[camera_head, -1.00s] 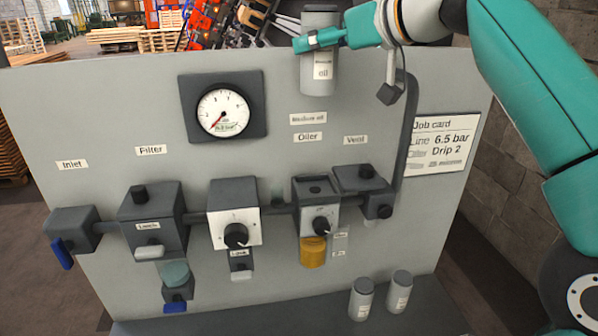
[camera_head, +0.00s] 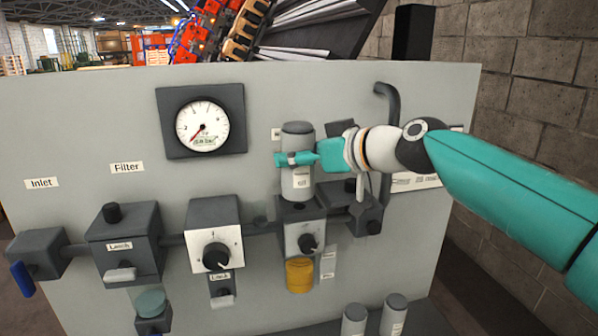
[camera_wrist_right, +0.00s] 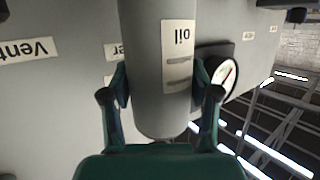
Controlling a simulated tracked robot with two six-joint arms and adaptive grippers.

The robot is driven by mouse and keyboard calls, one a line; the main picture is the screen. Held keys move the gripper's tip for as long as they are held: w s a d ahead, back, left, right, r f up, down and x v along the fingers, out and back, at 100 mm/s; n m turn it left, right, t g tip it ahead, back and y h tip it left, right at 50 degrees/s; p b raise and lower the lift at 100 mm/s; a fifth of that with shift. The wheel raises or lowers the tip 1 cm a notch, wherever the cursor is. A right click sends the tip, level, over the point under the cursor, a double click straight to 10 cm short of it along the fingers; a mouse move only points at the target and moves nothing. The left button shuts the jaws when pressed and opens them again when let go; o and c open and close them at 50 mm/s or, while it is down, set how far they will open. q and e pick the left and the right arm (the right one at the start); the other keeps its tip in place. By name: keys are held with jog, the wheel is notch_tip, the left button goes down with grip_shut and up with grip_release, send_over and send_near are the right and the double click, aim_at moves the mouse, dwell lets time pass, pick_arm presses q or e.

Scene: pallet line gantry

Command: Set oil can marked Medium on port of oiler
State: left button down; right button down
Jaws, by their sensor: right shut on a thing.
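My right gripper (camera_head: 296,159) is shut around the can's upper part. In the right wrist view the can (camera_wrist_right: 150,70) fills the middle, between the two fingers of my right gripper (camera_wrist_right: 160,95). The label's upper word is too small to read. My left gripper is not in view.
The vent block (camera_head: 347,196) is just right of the oiler, below my right wrist. A pressure gauge (camera_head: 202,126) is at upper left. Two more grey cans (camera_head: 392,315) (camera_head: 354,320) stand on the ledge below. An amber bowl (camera_head: 299,274) hangs under the oiler.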

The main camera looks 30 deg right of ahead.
notch_tip(320, 180, down, 2)
jog(key=shift+f, duration=0.25)
jog(key=shift+c, duration=1.3)
grip_release()
jog(key=shift+s, duration=0.15)
jog(key=b+v, duration=0.4)
jog(key=v, duration=0.8)
